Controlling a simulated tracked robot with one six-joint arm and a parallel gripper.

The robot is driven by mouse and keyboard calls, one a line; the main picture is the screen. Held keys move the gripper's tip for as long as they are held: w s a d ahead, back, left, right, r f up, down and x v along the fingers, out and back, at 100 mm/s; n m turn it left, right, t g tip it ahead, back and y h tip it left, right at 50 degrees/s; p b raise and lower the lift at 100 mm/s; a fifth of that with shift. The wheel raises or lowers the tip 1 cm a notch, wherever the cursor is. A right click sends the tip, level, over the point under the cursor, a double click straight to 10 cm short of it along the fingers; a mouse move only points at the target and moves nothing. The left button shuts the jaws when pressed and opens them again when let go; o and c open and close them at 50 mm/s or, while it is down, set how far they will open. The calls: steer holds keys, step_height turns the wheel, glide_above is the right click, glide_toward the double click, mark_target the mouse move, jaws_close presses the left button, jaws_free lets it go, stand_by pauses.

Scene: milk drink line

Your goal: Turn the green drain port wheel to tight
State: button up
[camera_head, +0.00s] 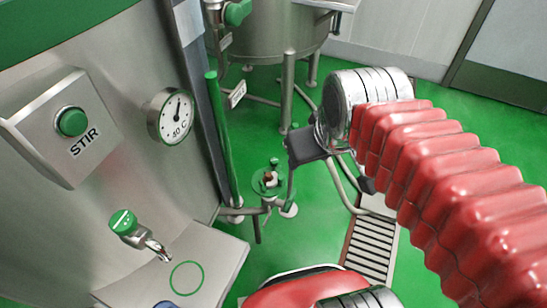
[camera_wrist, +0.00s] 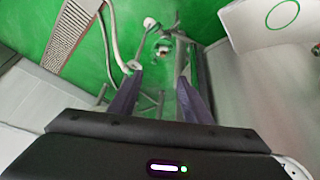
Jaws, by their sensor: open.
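A small green round fitting (camera_head: 258,184), which looks like the drain port wheel, sits low on the pipework near the foot of the green pipe. Its middle holds a small brownish part, and its setting is too small to read. In the wrist view the same pipework (camera_wrist: 166,46) shows beyond the fingers, blurred. My gripper (camera_wrist: 158,95) is open, with two dark fingers apart and nothing between them. In the head view its dark body is right of the fitting and above it in the picture, apart from it; the fingers are mostly hidden there.
A steel tank (camera_head: 268,35) stands at the back, with thin legs and pipes. The upright green pipe (camera_head: 220,135) is left of the fitting. A steel shelf (camera_head: 215,255) with a tap (camera_head: 128,226) above it juts out at left. A floor grate (camera_head: 370,245) lies at right.

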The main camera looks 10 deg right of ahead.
steer(key=w+n+g, duration=0.1)
steer(key=w+n, duration=0.4)
steer(key=w, duration=0.5)
steer(key=n+g, duration=0.4)
steer(key=n, duration=0.9)
glide_above(274, 160)
step_height(274, 160, down, 27)
steer(key=shift+w+d+f, duration=0.1)
step_height(274, 160, down, 14)
steer(key=shift+r, duration=0.25)
